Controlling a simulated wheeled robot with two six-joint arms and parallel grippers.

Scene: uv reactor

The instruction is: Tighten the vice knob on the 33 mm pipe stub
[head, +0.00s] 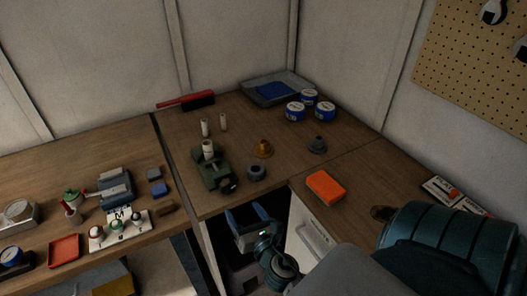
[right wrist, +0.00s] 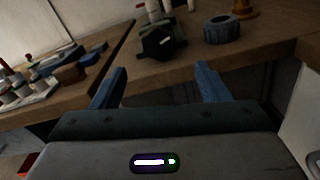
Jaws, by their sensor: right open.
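A green vice (head: 211,175) stands on the wooden bench near its front edge, with a pale pipe stub (head: 208,149) upright in its jaws. The vice's dark knob (head: 229,187) faces the front edge. In the right wrist view the vice (right wrist: 155,38) shows its front end, with a light bar across it; the stub's top is cut off by the frame. My right gripper (head: 246,214) is open and empty, in front of and below the bench edge, apart from the knob. Its blue fingers also show in the right wrist view (right wrist: 158,83). My left gripper is out of view.
A dark ring (head: 256,173) and a brass cone (head: 264,149) stand right of the vice. Two more pale stubs (head: 204,129) stand behind it. An orange block (head: 325,187) lies at the right. A bottle rack (head: 125,232) stands at the left. Bare bench surrounds the brass cone.

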